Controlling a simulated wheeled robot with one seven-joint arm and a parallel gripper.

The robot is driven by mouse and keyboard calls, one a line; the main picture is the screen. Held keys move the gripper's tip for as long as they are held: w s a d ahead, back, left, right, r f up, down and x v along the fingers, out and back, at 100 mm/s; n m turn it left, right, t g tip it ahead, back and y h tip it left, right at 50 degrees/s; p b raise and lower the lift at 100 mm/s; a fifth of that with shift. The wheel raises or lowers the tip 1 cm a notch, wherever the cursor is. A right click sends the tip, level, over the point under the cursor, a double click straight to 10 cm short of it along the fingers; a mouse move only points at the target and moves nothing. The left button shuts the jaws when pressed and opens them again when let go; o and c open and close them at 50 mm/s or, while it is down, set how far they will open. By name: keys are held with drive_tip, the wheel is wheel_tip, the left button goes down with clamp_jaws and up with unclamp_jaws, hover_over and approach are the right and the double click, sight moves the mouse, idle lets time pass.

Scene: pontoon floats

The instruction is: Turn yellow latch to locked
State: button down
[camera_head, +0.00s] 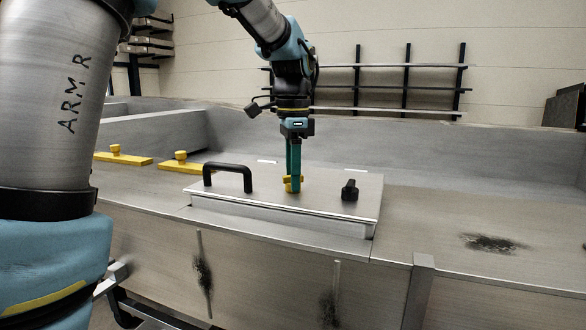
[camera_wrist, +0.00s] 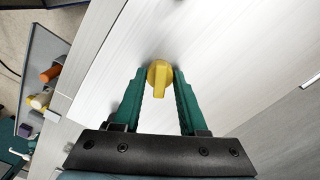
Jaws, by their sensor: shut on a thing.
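The yellow latch (camera_head: 287,184) is a small knob on a pale metal hatch lid (camera_head: 345,205). In the wrist view the latch (camera_wrist: 159,74) has a round head, and its bar points down the picture, between my fingers. My gripper (camera_head: 293,187) reaches down from above with green fingers, one on each side of the latch. In the wrist view my gripper (camera_wrist: 160,85) is shut on the latch. The fingers hide part of the latch in the head view. No locked or unlocked mark can be made out.
A black arched handle (camera_head: 228,170) stands left of the latch and a black knob (camera_head: 349,190) stands right of it on the lid. Two yellow bars (camera_head: 122,158) with knobs lie further left. The metal deck (camera_head: 490,215) on the right is clear apart from a dark smudge.

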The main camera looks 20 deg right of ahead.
drive_tip(key=n+p, duration=0.2)
drive_tip(key=n, duration=0.3)
drive_tip(key=shift+r+n, duration=0.15)
drive_tip(key=shift+n, duration=0.15)
drive_tip(key=n+p, duration=0.1)
drive_tip(key=n, duration=0.4)
drive_tip(key=shift+p, duration=0.3)
drive_tip(key=shift+n, duration=0.4)
drive_tip(key=shift+c, duration=2.2)
unclamp_jaws()
wheel_tip(320, 180, up, 11)
drive_tip(key=b, duration=0.1)
drive_tip(key=shift+f, duration=0.2)
